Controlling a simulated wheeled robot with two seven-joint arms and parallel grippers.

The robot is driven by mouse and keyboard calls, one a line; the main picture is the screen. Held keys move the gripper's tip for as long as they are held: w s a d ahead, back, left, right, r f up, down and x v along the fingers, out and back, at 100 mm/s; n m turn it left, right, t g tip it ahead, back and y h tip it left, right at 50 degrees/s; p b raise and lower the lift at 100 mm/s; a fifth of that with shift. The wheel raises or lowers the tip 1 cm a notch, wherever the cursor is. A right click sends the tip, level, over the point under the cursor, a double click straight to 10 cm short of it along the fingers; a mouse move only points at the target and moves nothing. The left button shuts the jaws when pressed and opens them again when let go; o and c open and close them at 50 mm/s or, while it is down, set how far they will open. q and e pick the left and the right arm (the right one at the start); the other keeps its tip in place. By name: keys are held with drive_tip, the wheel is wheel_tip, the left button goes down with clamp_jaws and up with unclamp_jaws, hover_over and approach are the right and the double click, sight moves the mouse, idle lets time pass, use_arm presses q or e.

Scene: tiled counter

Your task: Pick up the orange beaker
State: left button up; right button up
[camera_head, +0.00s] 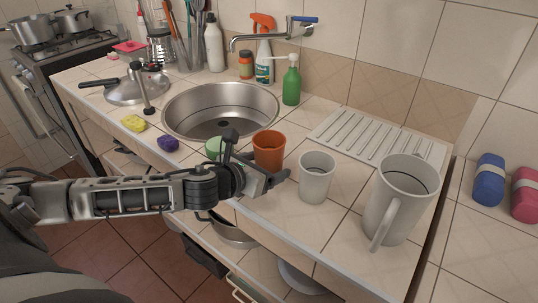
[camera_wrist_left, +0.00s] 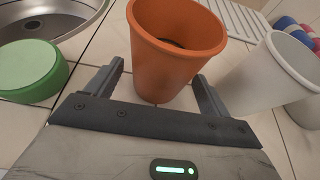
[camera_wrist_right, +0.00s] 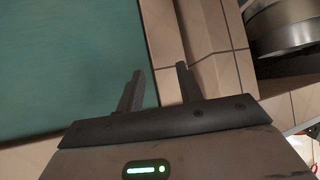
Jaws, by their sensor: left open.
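The orange beaker (camera_head: 269,150) stands upright on the tiled counter, just right of the sink's front edge. My left gripper (camera_head: 262,174) is at its near side, low over the counter. In the left wrist view the orange beaker (camera_wrist_left: 172,62) stands between the two open fingers of my left gripper (camera_wrist_left: 158,88), one on each side of its lower part. I cannot tell whether either finger touches it. My right gripper (camera_wrist_right: 155,88) shows only in the right wrist view, with its fingers apart and nothing between them.
A white cup (camera_head: 316,177) stands close to the right of the beaker, and a large white mug (camera_head: 399,198) further right. A green round object (camera_head: 214,148) is close on the left, partly hidden by my arm. The sink (camera_head: 220,108) and ribbed drainboard (camera_head: 372,137) lie behind.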

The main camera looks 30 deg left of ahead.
use_arm(q)
drive_tip(key=shift+x, duration=1.1)
drive_tip(key=c, duration=1.1)
drive_tip(key=shift+c, duration=0.2)
drive_tip(key=shift+r, duration=0.15)
